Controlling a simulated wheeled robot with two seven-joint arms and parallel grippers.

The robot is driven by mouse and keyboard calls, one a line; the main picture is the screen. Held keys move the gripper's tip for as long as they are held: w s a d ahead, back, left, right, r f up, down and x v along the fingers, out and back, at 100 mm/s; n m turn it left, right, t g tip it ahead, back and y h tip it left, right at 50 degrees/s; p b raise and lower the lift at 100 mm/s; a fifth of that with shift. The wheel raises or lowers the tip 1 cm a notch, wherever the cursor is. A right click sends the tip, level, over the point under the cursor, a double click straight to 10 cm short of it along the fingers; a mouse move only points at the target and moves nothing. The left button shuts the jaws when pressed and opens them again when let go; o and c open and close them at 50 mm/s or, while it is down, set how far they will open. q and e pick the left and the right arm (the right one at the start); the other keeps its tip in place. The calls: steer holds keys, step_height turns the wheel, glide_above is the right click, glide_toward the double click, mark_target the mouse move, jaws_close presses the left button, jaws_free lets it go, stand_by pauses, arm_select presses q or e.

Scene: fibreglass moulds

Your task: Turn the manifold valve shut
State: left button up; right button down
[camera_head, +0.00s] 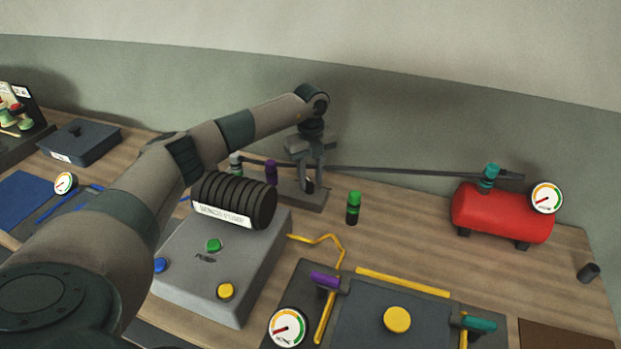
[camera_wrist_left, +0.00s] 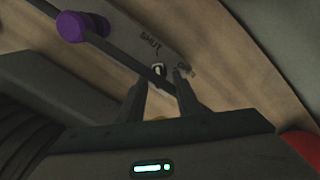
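The manifold (camera_head: 312,200) is a grey bar on the bench against the back wall, with a purple-capped fitting (camera_head: 271,172) on it. In the left wrist view the grey manifold plate (camera_wrist_left: 130,32) carries the word SHUT and a second, partly hidden label. A small pale-topped valve part (camera_wrist_left: 158,68) lies between these labels. My left gripper (camera_head: 311,183) points down over the manifold's right end. In the left wrist view its two fingers (camera_wrist_left: 160,82) stand apart, either side of the valve part. Contact cannot be told. My right gripper is not in view.
A thin dark pipe (camera_head: 420,170) runs right to the red tank (camera_head: 500,214). The black ribbed bench pump (camera_head: 232,199) stands just in front of the manifold. A loose green-and-black cylinder (camera_head: 353,208) stands to its right. Bare bench (camera_head: 405,225) lies between it and the tank.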

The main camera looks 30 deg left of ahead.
mark_target(311, 182)
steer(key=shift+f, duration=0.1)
